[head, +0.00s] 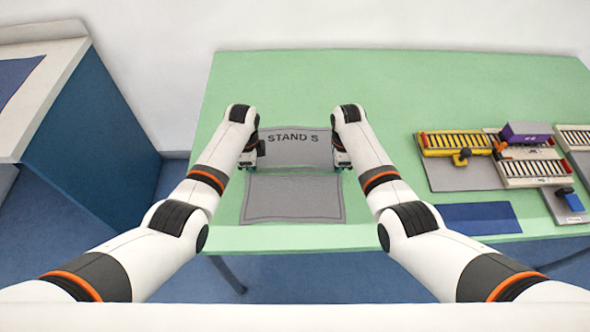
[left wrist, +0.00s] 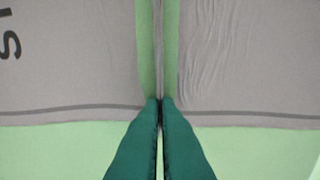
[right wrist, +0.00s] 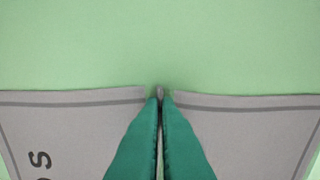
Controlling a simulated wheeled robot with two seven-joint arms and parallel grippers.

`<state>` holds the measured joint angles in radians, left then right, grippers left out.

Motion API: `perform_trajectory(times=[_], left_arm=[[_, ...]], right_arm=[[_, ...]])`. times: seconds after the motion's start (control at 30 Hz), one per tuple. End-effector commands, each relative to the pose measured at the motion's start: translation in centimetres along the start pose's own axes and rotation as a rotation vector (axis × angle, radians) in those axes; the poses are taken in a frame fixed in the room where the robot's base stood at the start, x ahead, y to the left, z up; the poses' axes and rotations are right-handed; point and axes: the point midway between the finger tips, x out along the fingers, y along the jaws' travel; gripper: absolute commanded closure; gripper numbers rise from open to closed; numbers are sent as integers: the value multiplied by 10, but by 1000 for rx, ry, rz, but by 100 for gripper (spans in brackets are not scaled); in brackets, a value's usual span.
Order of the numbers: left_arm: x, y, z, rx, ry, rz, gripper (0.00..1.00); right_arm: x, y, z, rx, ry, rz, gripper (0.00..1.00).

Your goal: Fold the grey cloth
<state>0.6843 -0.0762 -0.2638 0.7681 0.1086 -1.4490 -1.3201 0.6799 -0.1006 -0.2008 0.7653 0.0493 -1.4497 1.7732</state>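The grey cloth (head: 293,200) lies on the green table in front of me, with a dark line along its border. In the left wrist view its right-hand part (left wrist: 235,55) shows wrinkles.
A dark blue mat (head: 478,218) lies near the front edge. The table behind the panel and at its left is clear. A blue-sided cabinet (head: 95,130) stands left.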

Motion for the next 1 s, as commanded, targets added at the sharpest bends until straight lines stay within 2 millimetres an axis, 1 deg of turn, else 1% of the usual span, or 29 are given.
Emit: perform_trajectory(times=[0.2, 0.37, 0.47, 0.8, 1.0], left_arm=[[1, -1, -1, 0, 1, -2, 100], [-3, -1, -1, 0, 1, -2, 100], [-10, 0, -1, 0, 1, -1, 100], [-40, 0, 0, 0, 1, -1, 100], [-46, 0, 0, 0, 1, -1, 100]], right_arm=[[1, -1, 0, 0, -1, -3, 100], [-3, -1, 0, 0, -1, -3, 100], [-9, -1, 0, 0, -1, -3, 100], [-40, 0, 0, 0, -1, -1, 100], [-46, 0, 0, 0, -1, -1, 100]])
